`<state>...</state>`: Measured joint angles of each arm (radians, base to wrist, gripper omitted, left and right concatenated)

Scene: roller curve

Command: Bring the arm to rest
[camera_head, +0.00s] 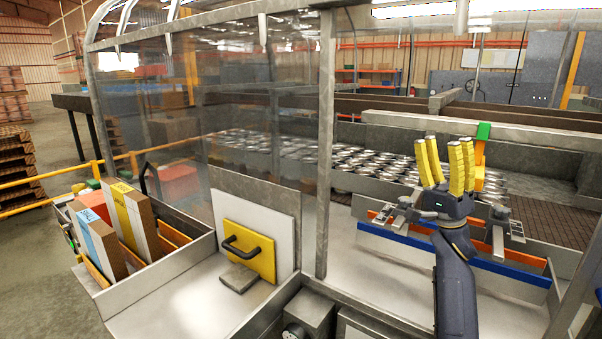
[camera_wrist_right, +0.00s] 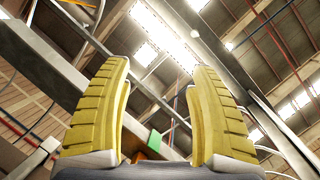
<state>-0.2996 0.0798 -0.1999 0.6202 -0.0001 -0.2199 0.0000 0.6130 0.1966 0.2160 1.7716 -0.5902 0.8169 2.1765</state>
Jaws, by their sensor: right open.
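My right gripper (camera_head: 447,167) stands upright in the head view, its yellow ribbed fingers pointing up. It is at the right of the enclosure, above the tray with blue and orange edges. In the right wrist view my right gripper (camera_wrist_right: 162,110) has its two yellow fingers spread apart with nothing between them. Beyond the fingers that view shows the roof and lamps. My left gripper does not show in either view.
A metal frame post (camera_head: 326,150) and clear panel stand left of my right arm. A yellow plate with a black handle (camera_head: 249,250) leans on a white board. Boxes (camera_head: 130,218) fill a bin at the left. Many metal cans (camera_head: 385,165) lie behind my gripper, near a green-topped orange post (camera_head: 483,131).

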